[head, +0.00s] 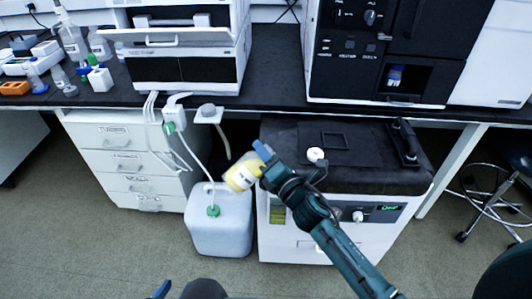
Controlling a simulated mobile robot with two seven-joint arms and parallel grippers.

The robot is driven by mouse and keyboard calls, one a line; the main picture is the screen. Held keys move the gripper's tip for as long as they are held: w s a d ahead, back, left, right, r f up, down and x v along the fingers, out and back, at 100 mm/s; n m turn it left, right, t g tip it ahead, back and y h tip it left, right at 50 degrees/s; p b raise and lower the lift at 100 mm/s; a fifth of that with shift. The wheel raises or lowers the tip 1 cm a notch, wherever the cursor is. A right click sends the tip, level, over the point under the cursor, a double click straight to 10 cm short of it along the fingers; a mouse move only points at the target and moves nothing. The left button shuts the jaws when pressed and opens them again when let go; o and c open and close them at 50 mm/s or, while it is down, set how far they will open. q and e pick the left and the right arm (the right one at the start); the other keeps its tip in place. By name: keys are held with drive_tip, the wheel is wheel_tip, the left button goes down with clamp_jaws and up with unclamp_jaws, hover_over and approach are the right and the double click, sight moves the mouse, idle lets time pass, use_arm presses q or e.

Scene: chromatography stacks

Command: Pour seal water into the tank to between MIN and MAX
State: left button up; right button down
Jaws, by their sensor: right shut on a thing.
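A bottle with a yellow label (241,177) is tilted in my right gripper (265,158), which is shut on it. It hangs above the gap between a translucent white jug (222,232) and a white unit (290,244) under the bench. The unit has a yellow-green window (278,213) on its front, likely the tank's level gauge; its MIN and MAX marks are too small to read. A white round cap (316,154) sits on the unit's dark top. A blue tip at the bottom edge may be my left gripper (160,289); its jaws cannot be made out.
The jug has a green fitting (213,211) with a tube running up to the bench. A drawer cabinet (125,160) stands left of it. A black handle (405,142) lies on the unit's top right. Instruments and bottles stand on the dark bench (272,72).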

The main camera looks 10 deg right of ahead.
drive_tip(key=shift+d+f+m+b, duration=0.1)
drive_tip(key=shift+f+m+b, duration=0.25)
drive_tip(key=shift+m, duration=0.35)
drive_tip(key=shift+f+m+b, duration=0.3)
drive_tip(key=shift+f+b, duration=0.05)
drive_tip(key=shift+d+f, duration=0.1)
drive_tip(key=shift+m, duration=0.3)
drive_tip(key=shift+w+d+f+m+b, duration=0.1)
drive_tip(key=shift+f+m+b, duration=0.25)
drive_tip(key=shift+f+m, duration=0.15)
drive_tip(key=shift+d+f+m+b, duration=0.25)
drive_tip(key=shift+f+m+b, duration=0.3)
drive_tip(key=shift+m, duration=0.45)
